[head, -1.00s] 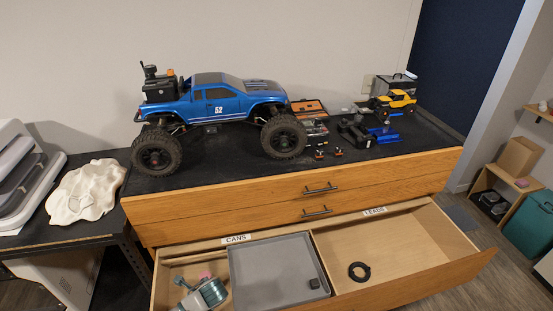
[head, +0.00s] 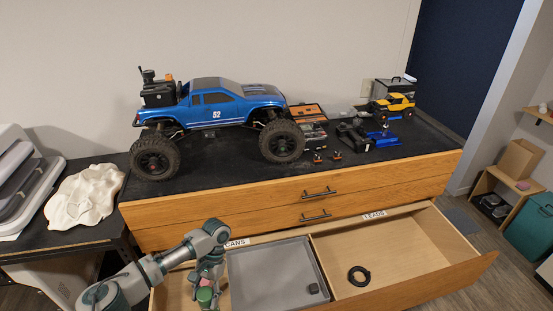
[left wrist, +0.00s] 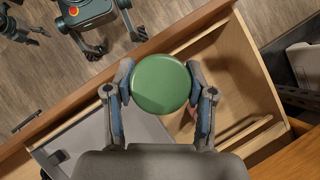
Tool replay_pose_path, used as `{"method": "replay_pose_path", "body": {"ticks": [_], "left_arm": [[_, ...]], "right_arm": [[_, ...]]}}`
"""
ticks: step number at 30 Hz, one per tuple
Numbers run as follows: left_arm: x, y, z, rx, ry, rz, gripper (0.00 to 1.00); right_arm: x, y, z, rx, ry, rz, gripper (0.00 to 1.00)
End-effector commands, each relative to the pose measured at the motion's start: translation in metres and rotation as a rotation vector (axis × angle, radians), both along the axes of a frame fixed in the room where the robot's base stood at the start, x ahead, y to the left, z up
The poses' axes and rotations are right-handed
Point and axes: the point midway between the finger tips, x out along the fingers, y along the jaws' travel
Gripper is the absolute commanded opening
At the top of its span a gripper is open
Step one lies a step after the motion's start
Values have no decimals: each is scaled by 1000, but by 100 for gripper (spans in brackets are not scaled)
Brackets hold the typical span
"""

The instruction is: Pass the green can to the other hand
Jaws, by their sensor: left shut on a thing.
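The green can shows its round green top (left wrist: 160,84) between the fingers of my left gripper (left wrist: 163,78) in the left wrist view. The gripper is shut on it, one finger on each side. In the head view my left gripper (head: 208,272) hangs down over the left part of the open drawer, with the green can (head: 206,298) low between its fingers. The can's lower part is hidden or cut off by the frame. My right gripper does not show in the head view.
The open drawer (head: 420,268) has labels CANS and LEADS. A grey tray (head: 265,270) sits in its middle, and a black coil (head: 358,276) lies in the right compartment. A blue truck (head: 215,107) stands on the dark top. A crumpled white cloth (head: 85,195) lies left.

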Motion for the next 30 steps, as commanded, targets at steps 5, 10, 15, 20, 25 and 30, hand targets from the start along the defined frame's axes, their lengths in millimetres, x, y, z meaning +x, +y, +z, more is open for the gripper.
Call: {"method": "replay_pose_path", "body": {"ticks": [5, 10, 15, 20, 25, 30], "left_arm": [[-3, -8, 16, -4, 1, 238, 0], [-3, -15, 26, -1, -3, 367, 0], [-3, -19, 27, -1, -3, 352, 0], [-3, -19, 27, 2, -4, 355, 0], [-3, -15, 26, 2, -3, 367, 0], [-4, -15, 29, 0, -3, 365, 0]], "right_arm": [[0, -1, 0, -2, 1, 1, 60], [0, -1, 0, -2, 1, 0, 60], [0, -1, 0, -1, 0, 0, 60], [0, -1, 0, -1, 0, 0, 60], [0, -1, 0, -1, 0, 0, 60], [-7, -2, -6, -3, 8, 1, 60]]}}
